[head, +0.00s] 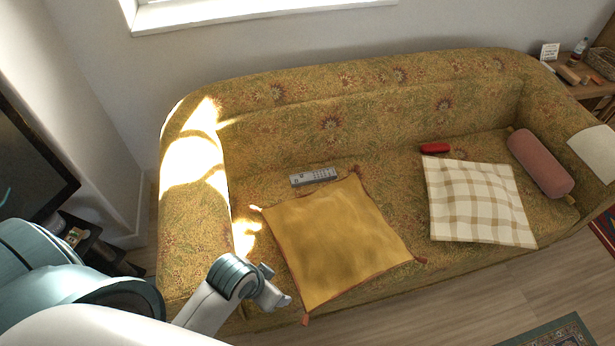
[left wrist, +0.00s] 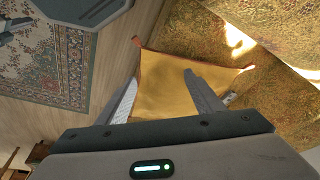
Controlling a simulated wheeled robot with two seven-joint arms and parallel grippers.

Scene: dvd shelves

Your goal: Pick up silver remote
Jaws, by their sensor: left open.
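The silver remote (head: 313,176) lies flat on the sofa seat, just behind the yellow cushion, near the backrest. A small part of what looks like the remote (left wrist: 229,98) shows beside a fingertip in the left wrist view. My left gripper (head: 277,286) is in front of the sofa at the yellow cushion's near left edge, short of the remote. In the left wrist view the left gripper (left wrist: 158,95) has its two fingers spread, with nothing held between them.
The yellow cushion (head: 335,240) lies between my left gripper and the remote. A red object (head: 435,148), a checked cushion (head: 480,202) and a pink bolster (head: 541,163) are further right on the sofa (head: 290,110). A dark screen (head: 30,150) stands at left.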

